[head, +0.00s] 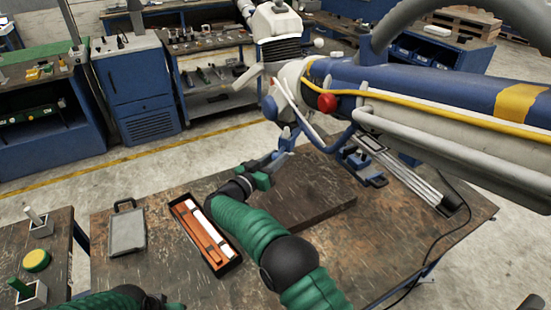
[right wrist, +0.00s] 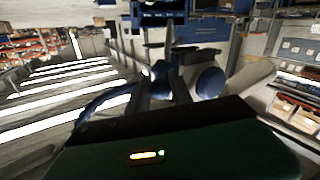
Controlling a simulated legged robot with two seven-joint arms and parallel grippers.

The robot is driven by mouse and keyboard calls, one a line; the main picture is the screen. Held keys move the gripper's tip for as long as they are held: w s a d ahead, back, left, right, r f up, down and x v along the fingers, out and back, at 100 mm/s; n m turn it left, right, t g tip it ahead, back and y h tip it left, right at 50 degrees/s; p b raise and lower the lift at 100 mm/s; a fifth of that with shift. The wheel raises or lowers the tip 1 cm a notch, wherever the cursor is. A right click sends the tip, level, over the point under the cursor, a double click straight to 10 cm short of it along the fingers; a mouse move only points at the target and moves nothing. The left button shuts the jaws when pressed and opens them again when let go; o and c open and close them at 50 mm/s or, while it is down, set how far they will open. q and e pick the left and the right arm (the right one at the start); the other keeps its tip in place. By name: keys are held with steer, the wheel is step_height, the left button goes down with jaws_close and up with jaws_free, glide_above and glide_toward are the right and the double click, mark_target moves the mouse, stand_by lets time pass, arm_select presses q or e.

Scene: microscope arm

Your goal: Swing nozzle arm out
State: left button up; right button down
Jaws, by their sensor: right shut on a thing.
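The nozzle arm (head: 430,90) is a thick blue and white boom with a yellow band, coming in from the right above the bench. Its head (head: 291,82) has a red knob and hangs over the far edge of the bench, with blue bars below. My right gripper (head: 280,160) is shut on a blue handle (head: 287,136) under that head. In the right wrist view, the two dark fingers (right wrist: 166,88) reach up beside a round blue knob (right wrist: 210,82) and a curved blue bar (right wrist: 103,101); the exact grip is hard to see. My left gripper (head: 155,300) shows only partly at the bottom edge.
On the dark workbench (head: 165,250) lie a thick brown slab (head: 310,190), an open box (head: 205,235) with orange and white pieces and a grey tray (head: 127,230). A blue fixture (head: 362,165) stands to the right. Blue cabinets (head: 140,92) stand behind, across open floor.

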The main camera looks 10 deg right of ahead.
steer(key=shift+r, duration=0.1)
stand_by(0.3)
steer(key=c, duration=1.1)
jaws_free()
steer(key=shift+c, duration=0.2)
